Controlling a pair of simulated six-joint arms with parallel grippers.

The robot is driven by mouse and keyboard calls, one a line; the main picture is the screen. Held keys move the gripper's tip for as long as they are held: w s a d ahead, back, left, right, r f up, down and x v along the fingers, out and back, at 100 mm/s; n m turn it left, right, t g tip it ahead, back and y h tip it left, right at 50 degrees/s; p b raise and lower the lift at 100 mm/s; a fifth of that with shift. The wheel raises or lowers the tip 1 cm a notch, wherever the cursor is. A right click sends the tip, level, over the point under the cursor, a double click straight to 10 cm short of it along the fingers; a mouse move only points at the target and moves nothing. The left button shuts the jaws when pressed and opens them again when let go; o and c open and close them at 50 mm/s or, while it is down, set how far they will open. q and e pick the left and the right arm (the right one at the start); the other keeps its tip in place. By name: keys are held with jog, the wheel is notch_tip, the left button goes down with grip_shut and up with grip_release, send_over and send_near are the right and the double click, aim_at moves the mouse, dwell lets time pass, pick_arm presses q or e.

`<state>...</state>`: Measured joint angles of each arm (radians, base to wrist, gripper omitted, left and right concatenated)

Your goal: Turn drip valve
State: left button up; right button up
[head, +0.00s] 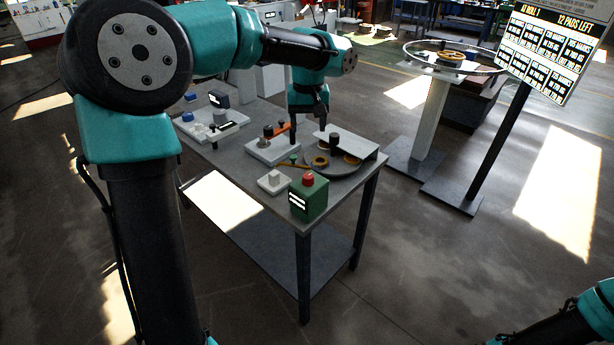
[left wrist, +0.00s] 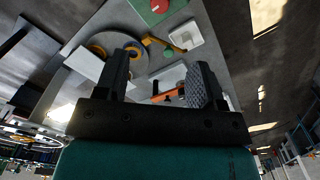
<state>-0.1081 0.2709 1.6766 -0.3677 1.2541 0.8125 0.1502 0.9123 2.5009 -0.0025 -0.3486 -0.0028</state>
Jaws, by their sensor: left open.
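I cannot tell for sure which part is the drip valve. An orange lever (head: 282,129) sits on a white block (head: 262,152) on the grey table, and it also shows between my fingers in the left wrist view (left wrist: 165,94). A yellow arm with a green knob (head: 293,160) lies beside the round plate (head: 345,168); the yellow arm also shows in the left wrist view (left wrist: 176,39). My left gripper (head: 309,128) is open and empty, pointing down above the table near the orange lever. My right gripper is out of view.
A green box with a red button (head: 309,198) stands at the table's front corner beside a small white block (head: 273,182). A raised grey plate (head: 345,146) covers part of the round plate. Another white fixture (head: 212,123) is at the left. A round stand (head: 451,58) is beyond the table.

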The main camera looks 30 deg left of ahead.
aim_at(308, 176)
pick_arm(q)
jog(key=shift+f, duration=0.15)
notch_tip(308, 176, down, 17)
jog(key=shift+f, duration=0.1)
dwell(0.5)
jog(key=shift+c, duration=0.3)
jog(key=c, duration=0.9)
jog(key=shift+o, duration=0.2)
jog(key=shift+m, duration=0.4)
jog(key=m, duration=0.3)
jog(key=shift+m, duration=2)
